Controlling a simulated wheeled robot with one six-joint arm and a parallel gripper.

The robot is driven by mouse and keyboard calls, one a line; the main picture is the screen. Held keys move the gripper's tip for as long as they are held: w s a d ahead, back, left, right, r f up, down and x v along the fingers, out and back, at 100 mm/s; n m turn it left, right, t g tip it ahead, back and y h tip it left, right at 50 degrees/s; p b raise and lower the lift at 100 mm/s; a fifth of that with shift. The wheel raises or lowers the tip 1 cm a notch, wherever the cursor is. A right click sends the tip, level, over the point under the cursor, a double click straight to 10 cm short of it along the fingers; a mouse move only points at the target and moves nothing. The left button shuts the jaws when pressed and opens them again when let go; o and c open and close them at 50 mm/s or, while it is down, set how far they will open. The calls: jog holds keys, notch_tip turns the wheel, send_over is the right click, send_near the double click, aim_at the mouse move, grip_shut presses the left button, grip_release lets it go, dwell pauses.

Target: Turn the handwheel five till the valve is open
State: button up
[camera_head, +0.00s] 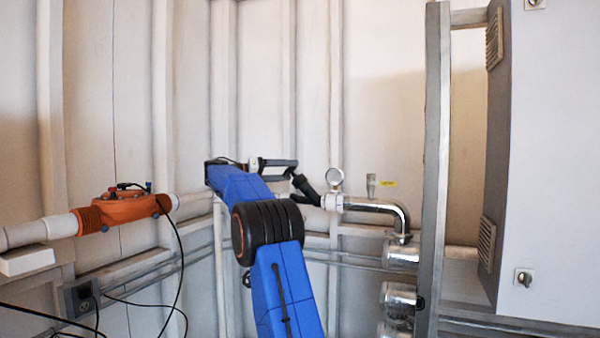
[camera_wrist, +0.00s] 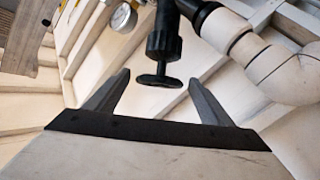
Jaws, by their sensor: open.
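The handwheel (camera_wrist: 158,81) is a small black flat piece on the end of a black valve stem (camera_wrist: 163,40) in the wrist view. My gripper (camera_wrist: 158,77) is open, with one finger on each side of the handwheel. A gap shows between the handwheel and each finger, and I see no contact. In the head view, my gripper (camera_head: 292,170) is at the end of my blue arm, close to the black valve body (camera_head: 306,188). The handwheel itself is hard to make out there. No number on it is readable.
A grey post (camera_head: 432,170) and a cabinet (camera_head: 550,160) are further right. An orange device (camera_head: 122,208) on a white pipe is at left.

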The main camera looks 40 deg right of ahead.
jog(key=shift+x, duration=2.9)
jog(key=c, duration=1)
